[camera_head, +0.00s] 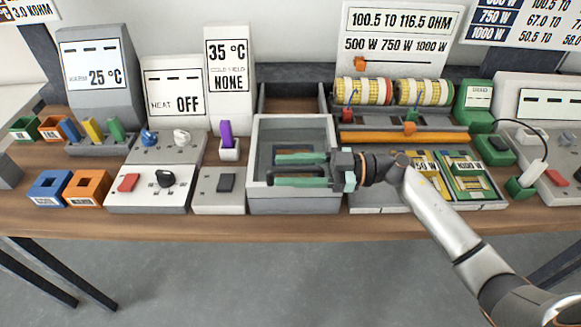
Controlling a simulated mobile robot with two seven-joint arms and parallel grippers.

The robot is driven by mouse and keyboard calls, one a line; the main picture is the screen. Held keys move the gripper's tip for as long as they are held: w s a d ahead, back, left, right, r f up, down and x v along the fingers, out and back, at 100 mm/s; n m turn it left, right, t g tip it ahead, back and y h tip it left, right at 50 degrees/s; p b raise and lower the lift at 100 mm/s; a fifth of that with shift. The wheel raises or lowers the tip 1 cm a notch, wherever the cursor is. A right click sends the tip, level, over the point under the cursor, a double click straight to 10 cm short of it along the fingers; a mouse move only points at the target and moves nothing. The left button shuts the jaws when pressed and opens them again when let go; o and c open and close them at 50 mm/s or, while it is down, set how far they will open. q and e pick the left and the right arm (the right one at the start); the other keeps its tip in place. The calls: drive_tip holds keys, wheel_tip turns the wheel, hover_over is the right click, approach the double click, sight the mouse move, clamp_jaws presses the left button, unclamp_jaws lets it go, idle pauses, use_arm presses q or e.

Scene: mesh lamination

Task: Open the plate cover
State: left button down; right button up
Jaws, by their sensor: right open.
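A light grey box (256,135) stands at the middle of the bench, with a pale rim and a dark bluish panel (290,134) at its top. This looks like the plate and its cover, but I cannot tell cover from box for sure. My right gripper (278,169) reaches in from the right over the front part of the box. Its two green-padded fingers point left and are apart, one behind the other. A dark bar-like part shows by the front finger; I cannot tell whether it is a handle. My left gripper is out of view.
To the left stand a small switch box (219,190), a heat unit (150,190) and orange (88,188) and blue bins. Free floor lies before the bench.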

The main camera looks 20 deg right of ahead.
clamp_jaws()
idle(0.3)
idle(1.1)
